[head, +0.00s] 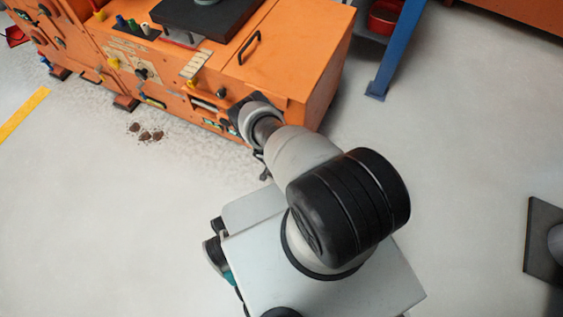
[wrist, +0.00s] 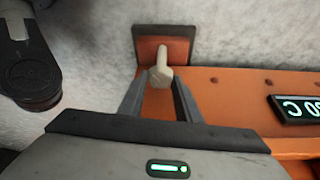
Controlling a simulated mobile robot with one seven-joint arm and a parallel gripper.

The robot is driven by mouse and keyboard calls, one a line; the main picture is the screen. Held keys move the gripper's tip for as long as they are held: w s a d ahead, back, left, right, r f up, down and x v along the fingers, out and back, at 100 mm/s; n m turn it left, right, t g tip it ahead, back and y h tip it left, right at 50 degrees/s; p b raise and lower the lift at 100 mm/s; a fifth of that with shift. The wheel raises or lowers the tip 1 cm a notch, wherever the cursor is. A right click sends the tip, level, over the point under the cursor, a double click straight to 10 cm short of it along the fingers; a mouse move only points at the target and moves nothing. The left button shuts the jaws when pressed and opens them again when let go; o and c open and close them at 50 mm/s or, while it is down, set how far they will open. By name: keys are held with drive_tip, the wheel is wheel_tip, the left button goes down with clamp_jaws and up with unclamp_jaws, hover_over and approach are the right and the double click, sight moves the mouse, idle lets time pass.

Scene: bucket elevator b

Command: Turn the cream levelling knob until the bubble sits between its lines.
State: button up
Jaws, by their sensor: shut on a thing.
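The cream levelling knob (wrist: 160,76) shows in the wrist view, a pale faceted head on a stem in front of a dark-edged, orange-brown square plate (wrist: 162,50). My gripper (wrist: 161,84) has one grey finger on each side of the knob and is shut on it. In the head view my arm reaches the front right of the orange machine (head: 285,88), and the wrist hides the knob.
A dark display with pale green characters (wrist: 296,108) sits on the orange surface at right in the wrist view. In the head view, brown debris (head: 147,134) lies on the floor by the machine. A blue post (head: 395,55) stands to its right.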

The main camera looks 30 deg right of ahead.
drive_tip(key=shift+s+d+n, duration=0.15)
drive_tip(key=shift+n, duration=0.55)
drive_tip(key=shift+t, duration=0.3)
drive_tip(key=o, duration=1.1)
drive_tip(key=shift+c, duration=0.2)
drive_tip(key=shift+y, duration=0.3)
